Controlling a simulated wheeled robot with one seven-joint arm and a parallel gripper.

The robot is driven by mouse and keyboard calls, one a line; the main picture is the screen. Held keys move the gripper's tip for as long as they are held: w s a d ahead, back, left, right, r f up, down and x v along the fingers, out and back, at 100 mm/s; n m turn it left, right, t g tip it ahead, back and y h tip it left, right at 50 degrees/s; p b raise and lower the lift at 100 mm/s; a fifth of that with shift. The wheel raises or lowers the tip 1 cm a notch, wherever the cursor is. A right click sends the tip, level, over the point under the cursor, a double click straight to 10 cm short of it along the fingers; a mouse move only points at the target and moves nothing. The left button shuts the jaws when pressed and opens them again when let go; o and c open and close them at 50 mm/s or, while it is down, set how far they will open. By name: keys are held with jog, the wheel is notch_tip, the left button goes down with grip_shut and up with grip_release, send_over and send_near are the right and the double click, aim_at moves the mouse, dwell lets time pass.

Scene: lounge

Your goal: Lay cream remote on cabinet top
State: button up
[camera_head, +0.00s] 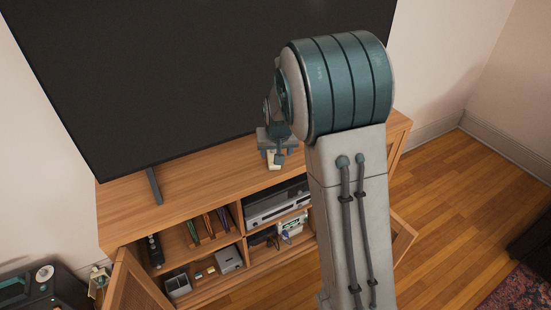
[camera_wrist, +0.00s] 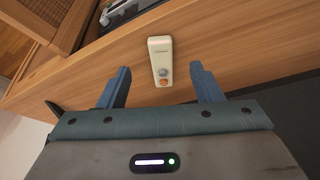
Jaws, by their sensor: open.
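The cream remote (camera_wrist: 160,52), with a grey and an orange button, lies on the wooden cabinet top (camera_wrist: 240,48) in the wrist view. In the head view the remote (camera_head: 274,161) is a small pale shape near the cabinet top's (camera_head: 215,186) front edge, partly hidden by my gripper (camera_head: 278,155). In the wrist view my gripper (camera_wrist: 161,72) is open, its two blue fingers spread on either side of the remote's near end, with visible gaps between. The fingers do not appear to hold it.
A large television (camera_head: 200,70) stands at the back of the cabinet top, on a dark foot (camera_head: 154,186). Below, open shelves hold a silver player (camera_head: 275,203) and several small items. Cabinet doors (camera_head: 138,285) stand open. Bare wood lies left of the remote.

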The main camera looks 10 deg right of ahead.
jog(key=s+r, duration=0.3)
jog(key=s, duration=0.7)
jog(key=s+d+r+g, duration=0.1)
jog(key=s+r, duration=0.2)
jog(key=s, duration=0.7)
jog(key=s+d+r, duration=0.1)
jog(key=s+r, duration=0.2)
jog(key=s, duration=0.7)
jog(key=shift+r+n+g, duration=0.3)
jog(key=shift+g, duration=0.1)
jog(key=shift+w, duration=0.1)
